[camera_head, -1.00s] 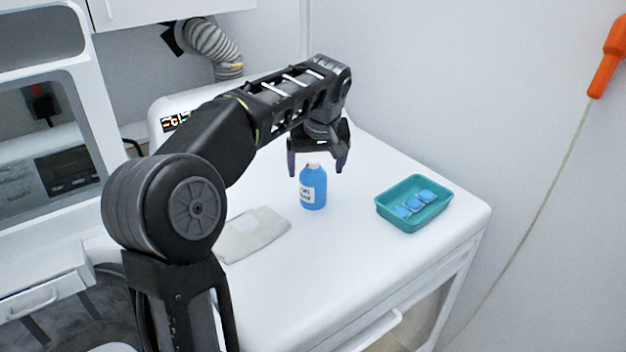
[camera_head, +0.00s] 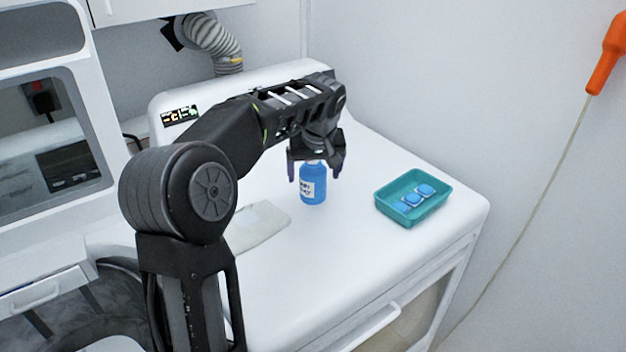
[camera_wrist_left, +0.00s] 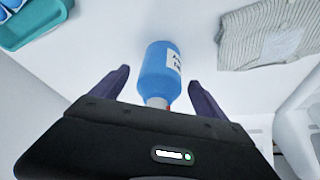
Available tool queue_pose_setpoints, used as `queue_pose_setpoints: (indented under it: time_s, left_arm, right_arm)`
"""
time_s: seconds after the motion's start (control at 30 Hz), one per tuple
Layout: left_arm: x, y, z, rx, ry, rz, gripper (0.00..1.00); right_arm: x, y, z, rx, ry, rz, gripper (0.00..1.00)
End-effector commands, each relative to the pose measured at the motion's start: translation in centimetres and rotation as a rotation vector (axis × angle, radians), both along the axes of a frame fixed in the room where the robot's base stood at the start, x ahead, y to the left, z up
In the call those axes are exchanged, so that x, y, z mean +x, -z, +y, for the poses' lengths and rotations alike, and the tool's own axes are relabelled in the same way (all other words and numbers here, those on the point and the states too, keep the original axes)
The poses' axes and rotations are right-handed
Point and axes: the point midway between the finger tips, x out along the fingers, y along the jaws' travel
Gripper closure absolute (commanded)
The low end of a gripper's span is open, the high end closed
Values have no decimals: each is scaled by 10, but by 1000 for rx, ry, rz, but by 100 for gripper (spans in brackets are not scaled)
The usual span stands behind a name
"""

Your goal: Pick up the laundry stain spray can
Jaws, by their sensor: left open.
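The laundry stain spray can (camera_head: 312,187) is a blue bottle-shaped can with a white label, standing upright on the white machine top. My left gripper (camera_head: 315,176) is open around the can's upper part, with one dark purple finger on each side; the palm hides the can's top. In the left wrist view the can (camera_wrist_left: 160,72) lies between the open fingers of the left gripper (camera_wrist_left: 157,82), with visible gaps on both sides. A bit of red shows near its narrow neck. My right gripper is not in view.
A teal tray (camera_head: 383,208) with blue-and-white packets stands to the right of the can. A folded grey cloth (camera_head: 262,228) lies to the left, partly behind my arm. The white top (camera_head: 330,270) in front is clear. A wall rises behind.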

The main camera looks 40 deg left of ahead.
Motion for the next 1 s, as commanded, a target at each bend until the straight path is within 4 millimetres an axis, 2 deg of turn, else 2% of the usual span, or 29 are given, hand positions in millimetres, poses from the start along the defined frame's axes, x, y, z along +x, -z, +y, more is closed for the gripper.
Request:
queue_pose_setpoints:
  time_s: [0.1,0.23,0.8,1.0]
  left_arm:
    - [5,16,6,1,-1,2,16]
    - [8,25,9,0,-1,0,16]
    - [8,25,9,1,0,-1,16]
    - [8,25,9,1,0,-1,30]
  right_arm:
    - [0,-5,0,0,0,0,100]
    - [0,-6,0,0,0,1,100]
    - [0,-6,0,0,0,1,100]
    - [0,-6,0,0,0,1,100]
